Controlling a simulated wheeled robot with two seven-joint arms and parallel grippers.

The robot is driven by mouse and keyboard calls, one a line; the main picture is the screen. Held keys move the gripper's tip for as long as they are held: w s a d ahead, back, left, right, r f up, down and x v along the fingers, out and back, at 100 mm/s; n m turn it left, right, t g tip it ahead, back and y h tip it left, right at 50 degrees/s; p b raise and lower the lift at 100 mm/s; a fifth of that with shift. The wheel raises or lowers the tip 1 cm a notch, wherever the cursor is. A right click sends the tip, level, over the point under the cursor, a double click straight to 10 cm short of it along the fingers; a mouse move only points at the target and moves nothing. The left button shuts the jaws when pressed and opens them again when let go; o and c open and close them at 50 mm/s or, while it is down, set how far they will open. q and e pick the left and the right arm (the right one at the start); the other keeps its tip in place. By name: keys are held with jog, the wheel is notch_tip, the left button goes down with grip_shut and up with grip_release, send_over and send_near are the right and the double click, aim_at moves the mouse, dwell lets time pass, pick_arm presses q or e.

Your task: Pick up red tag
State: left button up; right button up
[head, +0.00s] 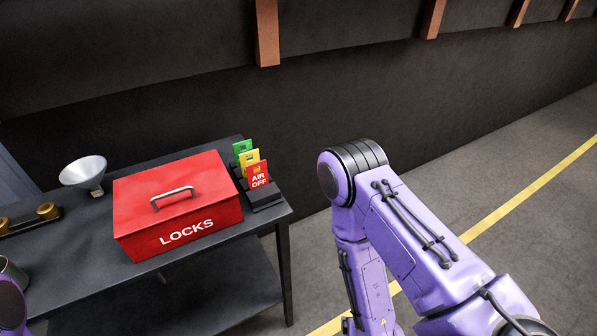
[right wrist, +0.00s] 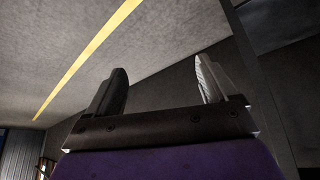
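The red tag (head: 258,175) reads "AIR OFF" and stands at the front of a dark rack (head: 266,197) at the right end of the table. A yellow tag (head: 249,158) and a green tag (head: 241,147) stand behind it. My right gripper (right wrist: 160,88) shows in the right wrist view with its two fingers apart and nothing between them. In the head view my right arm stands to the right of the table, apart from the tags, and its gripper is out of sight. Only a purple part of my left arm shows at the lower left; its gripper is not seen.
A red "LOCKS" box (head: 178,205) with a metal handle stands on the dark table (head: 262,222), left of the rack. A silver funnel-like lamp (head: 84,171) and brass-ended fittings (head: 30,221) lie farther left. A dark wall stands behind. Open floor with a yellow line (head: 520,197) lies right.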

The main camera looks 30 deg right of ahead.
jog(key=w+a+r+n+t+y, duration=0.1)
jog(key=w+a+r+n+t, duration=0.15)
jog(key=w+r, duration=0.4)
jog(key=w+a+r+n+t, duration=0.1)
jog(key=w+a+r+t, duration=0.3)
jog(key=w, duration=0.4)
jog(key=n+t+y, duration=0.2)
jog(key=n+t, duration=0.1)
jog(key=t, duration=0.4)
send_near(259, 180)
jog(key=s, duration=0.2)
jog(key=shift+s+f+g, duration=0.25)
jog(key=shift+s+f, duration=0.1)
jog(key=shift+y, duration=0.3)
jog(key=w+p, duration=0.1)
jog(key=w, duration=0.2)
jog(key=w+p, duration=0.1)
jog(key=w, duration=0.3)
jog(key=w+r+p, duration=0.1)
jog(key=w, duration=0.2)
jog(key=shift+w+p, duration=0.2)
jog(key=shift+p, duration=0.2)
jog(key=shift+w+f, duration=0.15)
jog(key=c, duration=1.1)
